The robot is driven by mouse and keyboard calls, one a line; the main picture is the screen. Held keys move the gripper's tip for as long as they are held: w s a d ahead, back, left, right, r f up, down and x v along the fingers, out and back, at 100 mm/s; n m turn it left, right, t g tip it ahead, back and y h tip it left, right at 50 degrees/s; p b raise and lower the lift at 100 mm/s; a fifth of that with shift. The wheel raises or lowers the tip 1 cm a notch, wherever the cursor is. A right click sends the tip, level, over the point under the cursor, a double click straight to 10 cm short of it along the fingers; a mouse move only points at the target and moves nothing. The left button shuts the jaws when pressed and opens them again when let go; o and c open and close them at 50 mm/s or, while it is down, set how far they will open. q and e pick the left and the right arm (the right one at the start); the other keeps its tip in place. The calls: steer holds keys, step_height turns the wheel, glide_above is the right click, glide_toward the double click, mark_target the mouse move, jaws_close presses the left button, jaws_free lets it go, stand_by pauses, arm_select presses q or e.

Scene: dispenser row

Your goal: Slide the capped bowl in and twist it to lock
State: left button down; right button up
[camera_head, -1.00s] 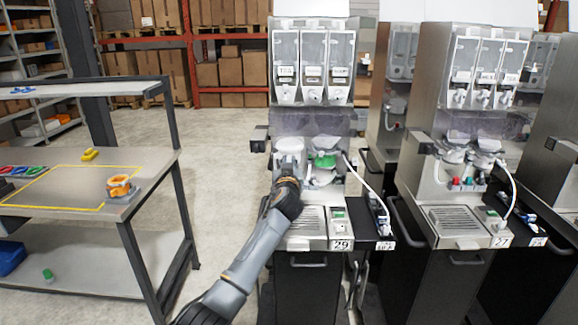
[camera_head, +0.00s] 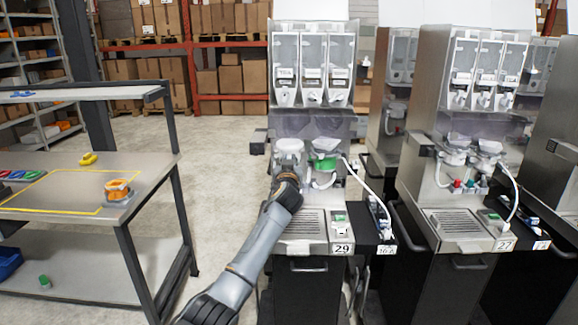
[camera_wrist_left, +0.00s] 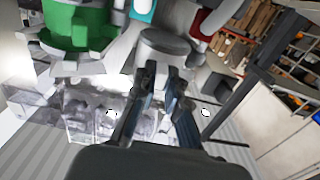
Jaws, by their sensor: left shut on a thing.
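The machine numbered 29 (camera_head: 342,249) stands in the middle of the head view. A white-grey bowl (camera_head: 290,146) is at its front left, under the hoppers. It appears in the wrist view as a grey round body (camera_wrist_left: 164,44). My left gripper (camera_head: 288,172) is below and in front of it. In the wrist view, its fingers (camera_wrist_left: 165,75) are closed on the grey body's lower part. A bowl with a green part (camera_head: 325,163) is just to the right; it also shows in the wrist view (camera_wrist_left: 80,25). The cap and the bowl's seating are hard to make out.
A white hose (camera_head: 360,178) hangs right of the green part. A drip tray (camera_head: 300,222) lies below. Machine 27 (camera_head: 462,225) stands to the right. A table (camera_head: 150,165) on the left holds an orange-topped part (camera_head: 117,190). Floor between table and machine is clear.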

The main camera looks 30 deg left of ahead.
stand_by(0.4)
arm_select(q)
steer(key=shift+w+a+b, duration=0.1)
steer(key=shift+w+b, duration=0.05)
steer(key=shift+b, duration=0.15)
stand_by(0.5)
steer(key=shift+s+a+m+t+h+p, duration=0.25)
steer(key=shift+m+h+p, duration=0.3)
steer(key=shift+p, duration=0.6)
steer(key=shift+s+a+m+t+h+p, duration=0.15)
steer(key=shift+m+t+h+p, duration=0.2)
steer(key=shift+h+p, duration=0.55)
steer(key=shift+y+p, duration=0.25)
steer(key=shift+p, duration=0.1)
steer(key=shift+a+r+m+t+h+p, duration=0.1)
steer(key=shift+a+m+t+h+p, duration=0.25)
steer(key=shift+p, duration=0.55)
steer(key=shift+d+m+t+h+p, duration=0.1)
steer(key=shift+m+h+p, duration=0.15)
steer(key=shift+h+p, duration=0.45)
steer(key=shift+s+a+m+h+p, duration=0.1)
steer(key=shift+a+m+h+p, duration=0.2)
steer(key=shift+p, duration=0.4)
